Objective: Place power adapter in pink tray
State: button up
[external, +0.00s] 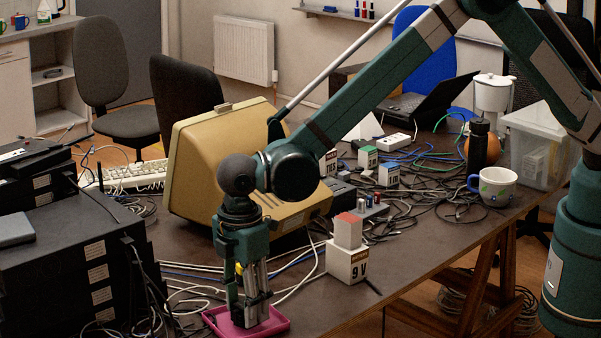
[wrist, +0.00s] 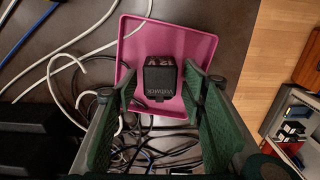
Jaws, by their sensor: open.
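The pink tray (external: 277,325) lies on the dark table near its front edge, directly below my gripper (external: 250,312). In the wrist view, the tray (wrist: 196,46) fills the upper middle. A black power adapter (wrist: 160,80) with pale lettering on it shows inside the tray's outline. My gripper's two green fingers (wrist: 160,98) are open, one on each side of the adapter, with visible gaps between them and it. The adapter appears to rest on the tray floor. In the external view my gripper hides most of the tray, and the adapter cannot be made out.
A white 9 V block with a red-topped block (external: 348,232) stands right of my gripper. A beige monitor (external: 205,160) is behind, and black equipment (external: 60,260) is stacked at left. Loose cables (wrist: 150,155) lie around the tray. A mug (external: 493,187) stands farther right.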

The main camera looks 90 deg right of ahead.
notch_tip(320, 180, up, 12)
jog(key=p, duration=0.1)
jog(key=shift+p, duration=0.3)
dwell(0.8)
jog(key=s+d+r+m+t, duration=0.2)
jog(key=s+d+r, duration=0.7)
jog(key=s+r, duration=0.2)
jog(key=s+d+r+m+t, duration=0.1)
jog(key=s+d+r+m, duration=0.1)
jog(key=s+d+r, duration=0.85)
jog(key=s+d+m+t, duration=0.2)
jog(key=s+d, duration=0.2)
jog(key=s, duration=1)
jog(key=s+d+f+m+t, duration=0.1)
jog(key=s+d, duration=0.4)
jog(key=s, duration=0.9)
jog(key=shift+s+d+f+m+t, duration=0.25)
jog(key=shift+s+m+t, duration=0.25)
jog(key=shift+m, duration=0.5)
